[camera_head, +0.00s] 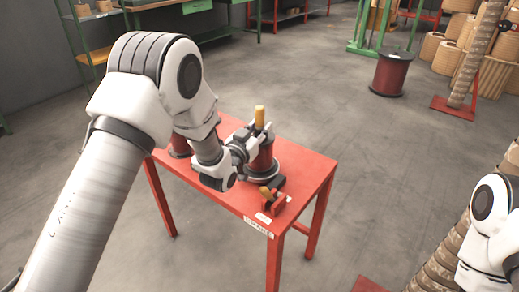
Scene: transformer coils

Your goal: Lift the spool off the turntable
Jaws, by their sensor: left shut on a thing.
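The dark red spool (263,157) stands upright on the round turntable (264,176) on the red table (308,172). A yellow post (260,116) sticks up at its top. My left gripper (264,133) reaches in from the left and is shut on the spool near its top. The gripper and wrist hide the spool's left side. I cannot tell whether the spool's base touches the turntable. Part of my right arm shows at the right edge, but its gripper is out of view.
A small red device with a yellow handle (272,200) sits at the table's front. Another red spool (179,147) is partly hidden behind my left arm. A large dark red reel (391,74) stands on the floor. Green shelves line the back. Floor right of the table is clear.

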